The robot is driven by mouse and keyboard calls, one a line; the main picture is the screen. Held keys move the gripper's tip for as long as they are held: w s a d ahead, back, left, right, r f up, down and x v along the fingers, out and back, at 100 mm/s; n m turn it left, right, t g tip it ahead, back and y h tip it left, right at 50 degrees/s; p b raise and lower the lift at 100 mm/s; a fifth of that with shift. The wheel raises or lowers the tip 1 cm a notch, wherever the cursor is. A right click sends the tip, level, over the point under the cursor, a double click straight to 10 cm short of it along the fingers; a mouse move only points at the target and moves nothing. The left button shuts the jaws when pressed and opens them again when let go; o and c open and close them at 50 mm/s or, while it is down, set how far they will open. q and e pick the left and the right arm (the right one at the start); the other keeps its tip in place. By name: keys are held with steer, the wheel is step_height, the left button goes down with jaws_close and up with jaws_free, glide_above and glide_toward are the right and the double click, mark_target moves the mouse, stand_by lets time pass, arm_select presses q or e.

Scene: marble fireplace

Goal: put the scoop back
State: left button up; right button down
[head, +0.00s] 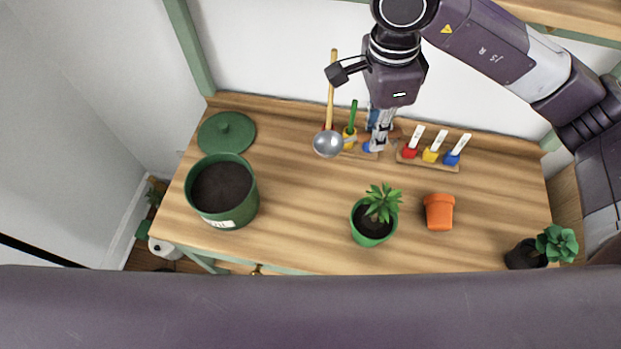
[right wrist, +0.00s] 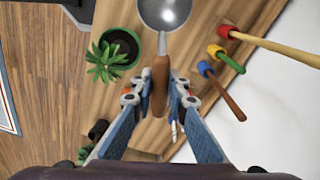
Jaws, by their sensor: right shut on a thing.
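The scoop has a round silver bowl (head: 328,144) and a brown handle (right wrist: 160,85). My right gripper (head: 373,142) is shut on the handle; it also shows in the right wrist view (right wrist: 160,92), a finger on each side. The bowl points left in the head view. The scoop is above the bench's back, in front of a rack (head: 366,154). The rack's red (right wrist: 228,32), yellow (right wrist: 214,50) and blue (right wrist: 204,68) holders each have a handle standing in them. The scoop and gripper partly hide the rack in the head view. My left gripper is not in view.
A second rack (head: 428,162) with white labels stands right of the gripper. A soil-filled green pot (head: 246,211) and its green lid (head: 227,132) are at the left. A potted plant (head: 372,226) and an orange pot (head: 439,212) stand in front. The bench's middle is clear.

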steer(key=w+a+f+m+b, duration=0.1)
steer(key=w+a+m+b, duration=0.1)
steer(key=a+m, duration=0.35)
steer(key=m+b, duration=0.3)
steer(key=m, duration=1.3)
glide_above(308, 187)
steer(key=f, duration=0.2)
steer(key=shift+y, duration=0.3)
step_height(308, 187, down, 20)
steer(key=shift+r+p, duration=0.25)
steer(key=shift+p, duration=0.8)
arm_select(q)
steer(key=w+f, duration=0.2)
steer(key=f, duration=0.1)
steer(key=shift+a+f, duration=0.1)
arm_select(e)
steer(key=shift+f, duration=0.1)
steer(key=shift+f, duration=0.15)
steer(key=c, duration=1.9)
jaws_free()
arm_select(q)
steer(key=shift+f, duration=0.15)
